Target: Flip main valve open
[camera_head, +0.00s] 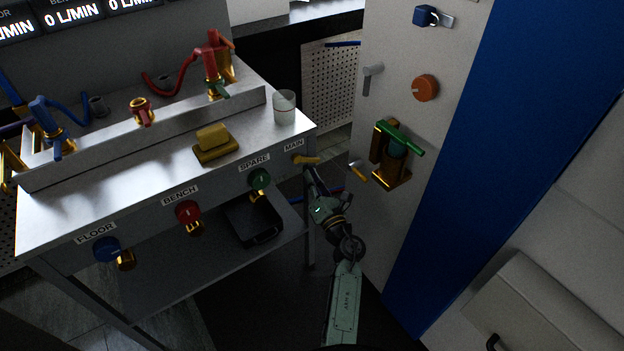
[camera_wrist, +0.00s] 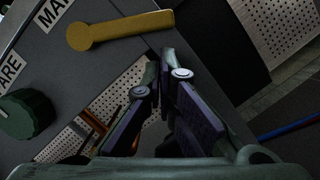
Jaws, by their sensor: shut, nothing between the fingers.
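The main valve has a yellow lever (camera_head: 306,160) on the bench front under the MAIN label (camera_head: 293,144). In the wrist view the lever (camera_wrist: 122,28) lies nearly level, its round hub at left and its handle pointing right. My gripper (camera_head: 309,172) is just below the lever at the bench's right corner. In the wrist view my gripper (camera_wrist: 158,75) is shut and empty, its fingertips close under the handle's right part. I cannot tell whether they touch it.
The green SPARE knob (camera_head: 260,179) is left of the lever, then the red BENCH knob (camera_head: 187,211) and blue FLOOR knob (camera_head: 107,249). A glass (camera_head: 285,108) stands on the bench top near the corner. A panel with a green-handled valve (camera_head: 399,138) stands at right.

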